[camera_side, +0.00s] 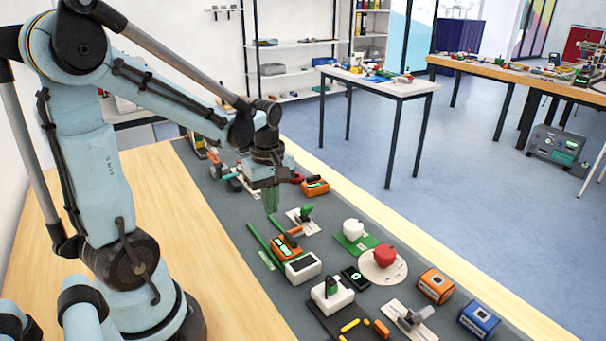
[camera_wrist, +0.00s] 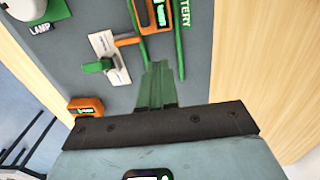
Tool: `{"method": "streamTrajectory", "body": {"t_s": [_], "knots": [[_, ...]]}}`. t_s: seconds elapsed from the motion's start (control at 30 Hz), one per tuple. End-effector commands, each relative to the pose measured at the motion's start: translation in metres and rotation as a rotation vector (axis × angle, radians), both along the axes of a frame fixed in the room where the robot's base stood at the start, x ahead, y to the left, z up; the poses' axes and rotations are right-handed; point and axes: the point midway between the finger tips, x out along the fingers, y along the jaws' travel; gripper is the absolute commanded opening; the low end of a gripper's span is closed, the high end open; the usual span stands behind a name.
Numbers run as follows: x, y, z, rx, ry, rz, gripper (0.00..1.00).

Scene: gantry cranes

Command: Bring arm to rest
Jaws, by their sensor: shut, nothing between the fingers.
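My arm reaches over the work table, and my gripper (camera_side: 272,199) hangs pointing down above the grey mat (camera_side: 225,200). Its green fingers are together with nothing between them. In the wrist view the shut fingers (camera_wrist: 159,85) show over the mat, close to a white plate with a green part (camera_wrist: 105,62) and an orange block (camera_wrist: 86,106). In the side view the same white plate (camera_side: 303,222) stands just right of the fingers. The gripper appears apart from all of these.
Crowding the mat are an orange-and-green device (camera_side: 287,247), a white box (camera_side: 303,266), a red knob (camera_side: 385,256), a white lamp (camera_side: 353,229), an orange box (camera_side: 435,285) and a blue box (camera_side: 479,319). Bare wood (camera_side: 160,190) lies left of the mat.

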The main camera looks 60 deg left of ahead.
Motion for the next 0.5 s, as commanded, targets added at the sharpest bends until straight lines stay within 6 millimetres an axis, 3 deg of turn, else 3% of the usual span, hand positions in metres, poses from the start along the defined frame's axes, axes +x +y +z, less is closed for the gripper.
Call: {"method": "streamTrajectory", "body": {"t_s": [0.17,0.5], "knots": [[-0.0004,-0.0002,0.0105,0.0,0.0,0.0,0.0],[0.0,-0.0013,0.0119,0.002,-0.004,-0.011,0.0]]}}
